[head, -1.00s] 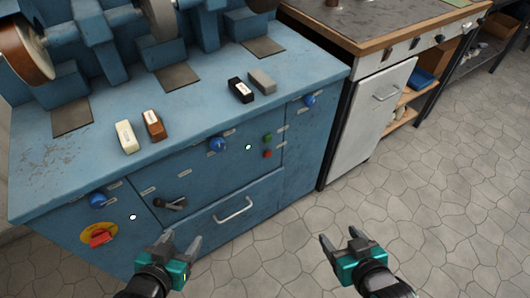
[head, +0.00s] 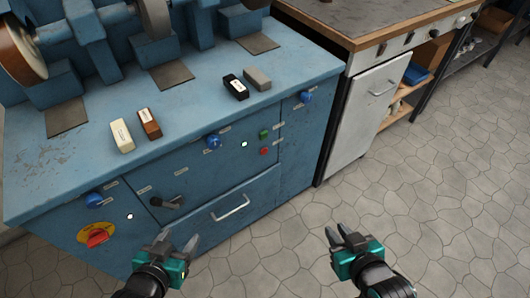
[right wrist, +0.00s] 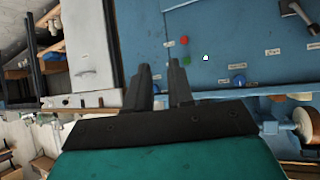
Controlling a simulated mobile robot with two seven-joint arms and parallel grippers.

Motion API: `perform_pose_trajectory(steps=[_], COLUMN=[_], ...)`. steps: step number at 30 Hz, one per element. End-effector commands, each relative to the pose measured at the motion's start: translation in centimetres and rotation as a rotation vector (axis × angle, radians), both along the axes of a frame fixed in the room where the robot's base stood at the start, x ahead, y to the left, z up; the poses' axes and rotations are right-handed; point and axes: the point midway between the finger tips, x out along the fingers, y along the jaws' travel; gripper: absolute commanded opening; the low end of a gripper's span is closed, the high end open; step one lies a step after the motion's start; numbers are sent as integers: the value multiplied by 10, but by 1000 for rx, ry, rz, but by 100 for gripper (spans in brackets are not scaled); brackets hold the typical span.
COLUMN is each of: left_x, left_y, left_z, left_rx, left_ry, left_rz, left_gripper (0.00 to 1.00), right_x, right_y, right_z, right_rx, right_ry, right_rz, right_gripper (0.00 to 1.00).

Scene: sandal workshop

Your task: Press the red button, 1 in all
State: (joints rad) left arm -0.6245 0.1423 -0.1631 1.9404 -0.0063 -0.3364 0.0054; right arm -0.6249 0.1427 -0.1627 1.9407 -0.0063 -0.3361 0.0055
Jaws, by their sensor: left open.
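The small red button (head: 263,151) is on the front panel of the blue machine cabinet, just below a green button (head: 264,135). The red button also shows in the right wrist view (right wrist: 184,40), beyond the fingertips. My right gripper (head: 336,229) is over the floor, right of and below the button in the head view, and apart from the panel. Its fingers show a narrow gap with nothing between them. My left gripper (head: 179,240) is open and empty, in front of the cabinet's lower left part.
A red switch on a yellow disc (head: 97,238) is at the panel's lower left. Blue knobs (head: 213,142), a white lamp (head: 244,144), a black lever (head: 166,202) and a drawer handle (head: 230,207) are also on the front. Floor (head: 440,190) to the right is clear.

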Motion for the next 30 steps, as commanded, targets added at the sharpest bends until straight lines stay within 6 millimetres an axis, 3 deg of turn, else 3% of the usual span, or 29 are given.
perform_pose_trajectory(steps=[7, 30], left_x=[0, 0], left_y=[0, 0], left_z=[0, 0], left_rx=[0, 1], left_ry=[0, 0], left_rz=[0, -1], left_gripper=[61, 61], right_x=[0, 0], right_y=[0, 0], right_z=[0, 0], right_rx=[0, 0], right_ry=[0, 0], right_rz=[0, 0], right_gripper=[0, 0])
